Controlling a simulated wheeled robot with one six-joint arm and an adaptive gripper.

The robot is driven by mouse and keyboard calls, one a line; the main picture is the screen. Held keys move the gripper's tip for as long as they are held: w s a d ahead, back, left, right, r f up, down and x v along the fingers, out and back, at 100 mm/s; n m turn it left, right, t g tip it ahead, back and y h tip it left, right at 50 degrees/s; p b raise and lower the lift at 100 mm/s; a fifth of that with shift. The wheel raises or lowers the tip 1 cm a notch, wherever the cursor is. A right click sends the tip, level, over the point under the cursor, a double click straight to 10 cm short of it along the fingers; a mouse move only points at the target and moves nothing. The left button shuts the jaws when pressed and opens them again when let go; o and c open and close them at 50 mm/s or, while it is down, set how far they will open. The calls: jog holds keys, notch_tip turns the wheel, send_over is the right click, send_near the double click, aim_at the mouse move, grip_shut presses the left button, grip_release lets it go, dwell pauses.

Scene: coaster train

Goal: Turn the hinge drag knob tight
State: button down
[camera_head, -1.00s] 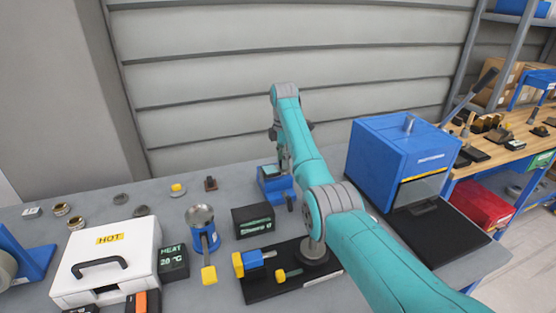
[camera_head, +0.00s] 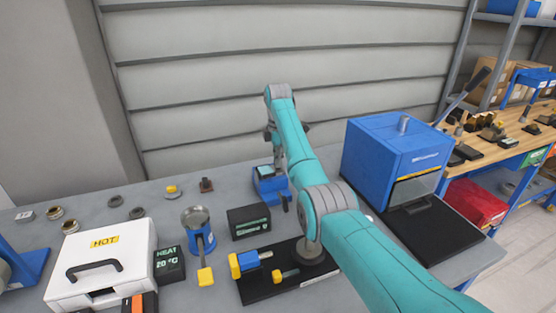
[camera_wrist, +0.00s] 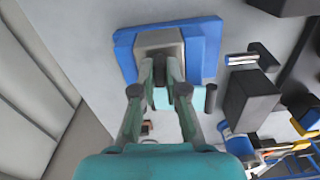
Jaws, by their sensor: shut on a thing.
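A small blue fixture (camera_head: 270,188) stands on the grey bench near the wall, under the end of my arm. In the wrist view it is a blue base (camera_wrist: 208,50) with a grey block (camera_wrist: 158,40) on top. My gripper (camera_wrist: 160,66) points at this block, with its fingers close together at the block's near edge. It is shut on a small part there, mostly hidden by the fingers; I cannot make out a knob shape. A pale cyan face (camera_wrist: 163,98) shows below the fingertips. A dark upright cylinder (camera_wrist: 210,98) stands beside the fixture.
A dark display box (camera_head: 249,222) and a black plate (camera_head: 262,290) with yellow-handled parts sit close by. A large blue machine (camera_head: 390,160) stands to the right. A white case (camera_head: 102,262) and a blue cup stand (camera_head: 200,235) are to the left.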

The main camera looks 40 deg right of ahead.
jog(key=m, duration=1.8)
jog(key=shift+m, duration=0.4)
jog(key=m, duration=0.3)
jog(key=shift+m, duration=0.3)
jog(key=m, duration=0.3)
jog(key=shift+m, duration=2.2)
